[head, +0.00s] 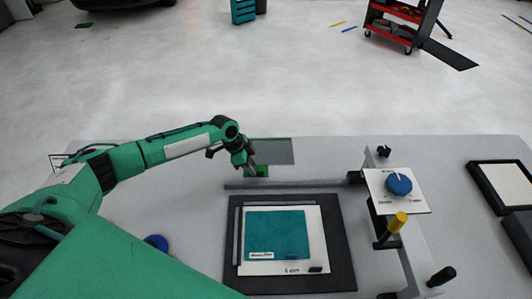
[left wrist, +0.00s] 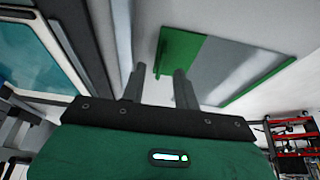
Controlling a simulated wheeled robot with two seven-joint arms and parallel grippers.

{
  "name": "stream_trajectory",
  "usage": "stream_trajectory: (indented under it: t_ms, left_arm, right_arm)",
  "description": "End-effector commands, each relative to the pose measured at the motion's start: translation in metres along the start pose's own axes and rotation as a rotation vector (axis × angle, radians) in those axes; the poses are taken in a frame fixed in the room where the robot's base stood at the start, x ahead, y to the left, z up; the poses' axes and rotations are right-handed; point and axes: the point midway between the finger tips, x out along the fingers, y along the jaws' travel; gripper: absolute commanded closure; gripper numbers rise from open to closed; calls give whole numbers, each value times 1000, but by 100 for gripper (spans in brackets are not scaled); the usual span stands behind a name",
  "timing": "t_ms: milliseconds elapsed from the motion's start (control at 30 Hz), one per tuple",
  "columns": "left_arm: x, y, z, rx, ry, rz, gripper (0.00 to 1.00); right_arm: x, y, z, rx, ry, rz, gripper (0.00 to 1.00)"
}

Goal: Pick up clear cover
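The clear cover (head: 275,152) looks like a flat grey see-through panel with a green tab (head: 257,171) and thin green edging. It lies at the back edge of the table. In the left wrist view the cover (left wrist: 232,68) is ahead of the fingers, with the green tab (left wrist: 180,50) at its left end. My left gripper (head: 251,170) is at the green tab. In the left wrist view its two fingers (left wrist: 158,72) are apart with nothing gripped between them. Whether a finger touches the tab I cannot tell. My right gripper is out of view.
A dark mat (head: 340,250) with a white board (head: 320,228) and teal sheet (head: 277,233) lies in front of the cover. A grey bar (head: 290,184) lies between them. A frame with a blue knob (head: 398,185) and yellow-topped lever (head: 397,222) stands right.

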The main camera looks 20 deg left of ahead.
Motion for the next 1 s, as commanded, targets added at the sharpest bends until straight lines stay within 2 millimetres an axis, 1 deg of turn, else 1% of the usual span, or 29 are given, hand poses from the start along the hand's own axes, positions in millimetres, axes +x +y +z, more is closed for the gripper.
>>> stream_trajectory:
  t_ms: [33, 100, 200, 467, 633, 1000]
  left_arm:
    - [4, 0, -2, -1, 0, 2, 69]
    - [13, 0, -1, -2, 0, 1, 69]
    - [21, 0, -1, -1, 0, 0, 69]
    - [24, 0, 0, -1, -1, -1, 69]
    - [24, 0, 0, -1, -1, -1, 100]
    - [23, 0, 0, -1, 0, -1, 100]
  right_arm:
    - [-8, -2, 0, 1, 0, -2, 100]
    - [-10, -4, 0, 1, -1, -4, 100]
    - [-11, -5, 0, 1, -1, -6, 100]
    - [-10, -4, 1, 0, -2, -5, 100]
    - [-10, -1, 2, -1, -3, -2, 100]
    - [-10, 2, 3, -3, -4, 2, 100]
